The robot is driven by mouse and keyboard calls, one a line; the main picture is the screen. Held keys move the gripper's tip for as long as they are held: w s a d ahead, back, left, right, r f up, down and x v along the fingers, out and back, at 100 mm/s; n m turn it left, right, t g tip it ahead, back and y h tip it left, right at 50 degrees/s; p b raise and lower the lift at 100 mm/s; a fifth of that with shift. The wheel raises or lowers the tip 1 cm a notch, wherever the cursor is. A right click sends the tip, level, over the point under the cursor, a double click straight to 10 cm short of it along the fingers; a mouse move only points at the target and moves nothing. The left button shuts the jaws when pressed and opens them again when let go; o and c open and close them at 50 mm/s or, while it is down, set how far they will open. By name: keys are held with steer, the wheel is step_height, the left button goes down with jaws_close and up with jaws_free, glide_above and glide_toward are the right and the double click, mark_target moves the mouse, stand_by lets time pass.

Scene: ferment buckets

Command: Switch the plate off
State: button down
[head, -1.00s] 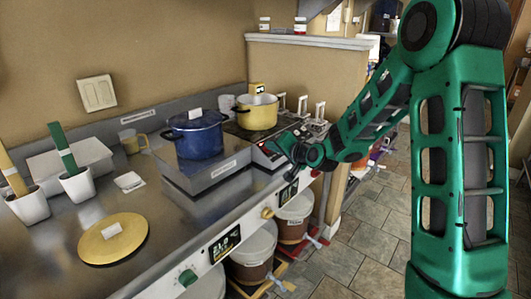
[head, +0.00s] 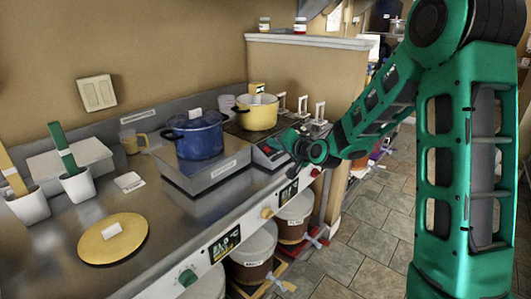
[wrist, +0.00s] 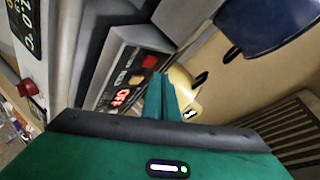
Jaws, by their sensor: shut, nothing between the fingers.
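The plate's front control panel (head: 266,156) is at the counter's front edge, below the yellow pot. In the wrist view the dark panel (wrist: 128,68) has a red button (wrist: 150,62) and a lit orange-red display (wrist: 122,97) that appears to read OFF. My gripper (wrist: 158,98) is shut and empty, with its green fingers in front of the panel, close to the button. I cannot tell whether they touch the panel. In the head view my gripper (head: 288,138) is beside the panel, its tips partly hidden by my wrist.
The yellow pot (head: 257,112) stands behind the panel. A blue pot (head: 199,137) sits on a steel block (head: 203,177) to the left. White-handled fittings (head: 320,112) stand close behind my wrist. Buckets (head: 294,217) stand below the counter. A yellow disc (head: 112,250) lies front left.

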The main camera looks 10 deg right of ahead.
steer(key=r, duration=0.1)
steer(key=s+d+r, duration=0.1)
steer(key=r, duration=0.1)
steer(key=s+r, duration=0.1)
steer(key=r, duration=0.1)
steer(key=shift+s+d+r, duration=0.1)
steer(key=shift+s+d, duration=0.05)
steer(key=shift+d, duration=0.2)
stand_by(0.6)
steer(key=s+d+f+n+g+h, duration=0.1)
steer(key=s+d+f+g+h, duration=0.15)
steer(key=s+d, duration=0.4)
steer(key=s+d+f+n+g+h, duration=0.1)
steer(key=s+d+g, duration=0.2)
steer(key=s, duration=0.6)
steer(key=s+d+f+g+h, duration=0.2)
steer(key=s+d, duration=0.2)
steer(key=s, duration=0.3)
steer(key=s+d+g, duration=0.1)
steer(key=s+g, duration=0.2)
steer(key=s, duration=0.9)
steer(key=s+d+f+g+y, duration=0.1)
steer(key=s+g, duration=0.2)
steer(key=s, duration=1)
steer(key=shift+d+f+m, duration=0.2)
steer(key=shift+d+m, duration=0.05)
steer(key=shift+m, duration=0.05)
